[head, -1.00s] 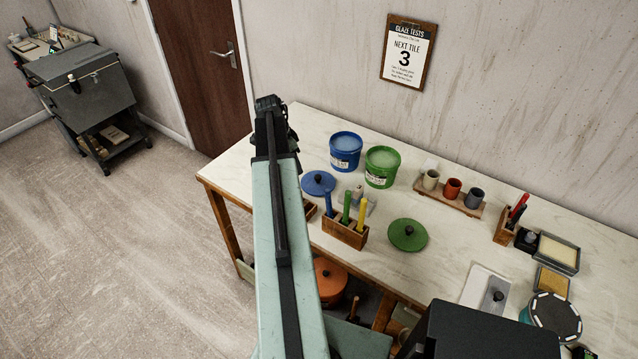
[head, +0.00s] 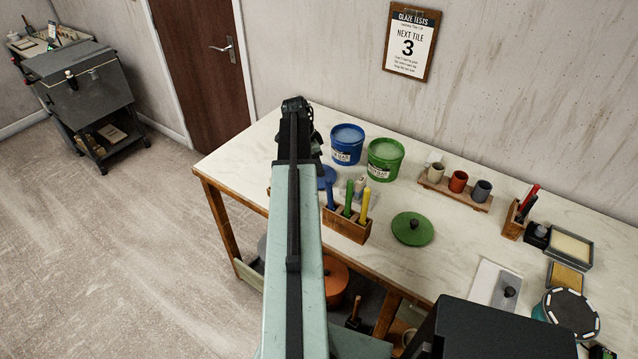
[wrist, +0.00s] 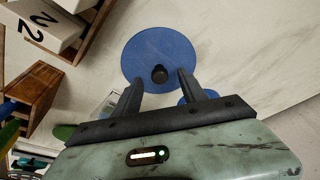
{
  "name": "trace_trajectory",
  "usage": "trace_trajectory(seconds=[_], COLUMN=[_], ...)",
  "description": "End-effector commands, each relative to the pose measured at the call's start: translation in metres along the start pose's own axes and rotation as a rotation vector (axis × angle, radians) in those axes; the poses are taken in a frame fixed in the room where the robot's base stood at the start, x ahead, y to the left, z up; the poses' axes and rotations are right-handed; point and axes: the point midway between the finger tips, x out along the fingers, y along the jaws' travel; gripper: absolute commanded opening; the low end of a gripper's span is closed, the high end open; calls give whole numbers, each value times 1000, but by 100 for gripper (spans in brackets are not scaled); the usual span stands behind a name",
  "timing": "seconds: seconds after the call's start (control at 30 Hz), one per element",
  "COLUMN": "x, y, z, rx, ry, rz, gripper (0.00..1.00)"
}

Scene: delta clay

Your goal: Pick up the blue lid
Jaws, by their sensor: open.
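The blue lid (head: 328,174) lies on the pale worktop, left of and in front of the blue bucket, and is partly hidden by my arm in the head view. In the wrist view the blue lid (wrist: 160,45) is a flat disc with a dark round knob (wrist: 159,74). My gripper (wrist: 160,77) is open, its two dark fingers pointing towards the lid, with the knob between the fingertips in the picture. I cannot tell its height above the lid. In the head view my gripper's fingertips are hidden behind my arm.
The blue bucket (head: 347,146) and the green bucket (head: 385,158) stand near the lid. A wooden holder (head: 347,224) with coloured sticks is close in front. The green lid (head: 412,229) lies further right. A wooden box (wrist: 62,25) with tiles shows upper left in the wrist view.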

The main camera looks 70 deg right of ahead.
Motion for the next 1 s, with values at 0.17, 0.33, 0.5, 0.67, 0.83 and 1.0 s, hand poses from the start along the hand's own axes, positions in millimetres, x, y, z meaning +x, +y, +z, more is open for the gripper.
trace_trajectory(seconds=[0.17,0.33,0.5,0.67,0.83,1.0], x=[15,13,13,13,9,-12], y=[0,0,0,0,0,0], z=[0,0,-1,-1,-2,-8], rx=[-1,0,0,0,0,1], ry=[0,0,0,0,0,0], rz=[0,0,0,0,0,0], gripper=[50,38,0,0,0,0])
